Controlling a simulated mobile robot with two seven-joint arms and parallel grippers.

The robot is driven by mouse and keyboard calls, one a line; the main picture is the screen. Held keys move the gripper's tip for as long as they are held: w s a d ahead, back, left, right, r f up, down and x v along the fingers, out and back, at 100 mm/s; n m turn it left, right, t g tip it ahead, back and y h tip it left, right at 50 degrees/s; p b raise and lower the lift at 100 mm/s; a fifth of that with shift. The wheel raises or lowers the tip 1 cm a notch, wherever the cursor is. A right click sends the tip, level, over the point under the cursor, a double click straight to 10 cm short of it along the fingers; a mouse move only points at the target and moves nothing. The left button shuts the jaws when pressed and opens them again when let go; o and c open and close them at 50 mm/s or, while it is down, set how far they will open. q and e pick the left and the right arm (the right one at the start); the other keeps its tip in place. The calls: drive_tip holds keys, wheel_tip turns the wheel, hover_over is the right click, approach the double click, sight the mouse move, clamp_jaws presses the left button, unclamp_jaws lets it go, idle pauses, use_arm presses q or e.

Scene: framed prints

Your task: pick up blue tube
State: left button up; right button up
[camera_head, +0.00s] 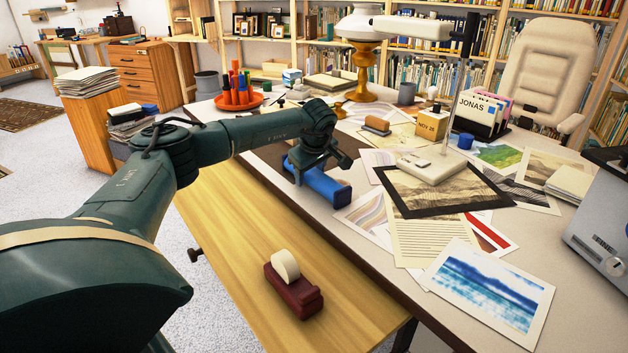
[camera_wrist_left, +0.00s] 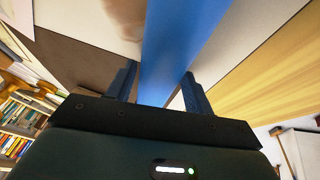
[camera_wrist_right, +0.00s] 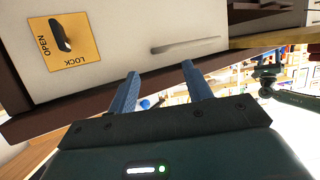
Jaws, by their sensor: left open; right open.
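The blue tube (camera_head: 328,186) lies on the left edge area of the desk, over a dark mat. My left gripper (camera_head: 312,168) is above and at its far part, partly hiding it. In the left wrist view the tube (camera_wrist_left: 182,45) runs between the two open fingers, which stand on either side of it; I cannot tell whether they touch it. My right gripper (camera_wrist_right: 160,82) is open with nothing between its fingers, in front of a pale panel with an OPEN/LOCK knob (camera_wrist_right: 62,36). It is not in the head view.
Framed prints and papers (camera_head: 440,188) cover the desk right of the tube. A red tray with bottles (camera_head: 238,98) stands behind it. A tape dispenser (camera_head: 293,286) sits on the lower wooden surface (camera_head: 240,235). A grey machine (camera_head: 604,225) stands at the right.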

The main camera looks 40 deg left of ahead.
use_arm(q)
drive_tip(key=shift+r, duration=0.1)
drive_tip(key=c, duration=0.8)
drive_tip(key=shift+c, duration=0.2)
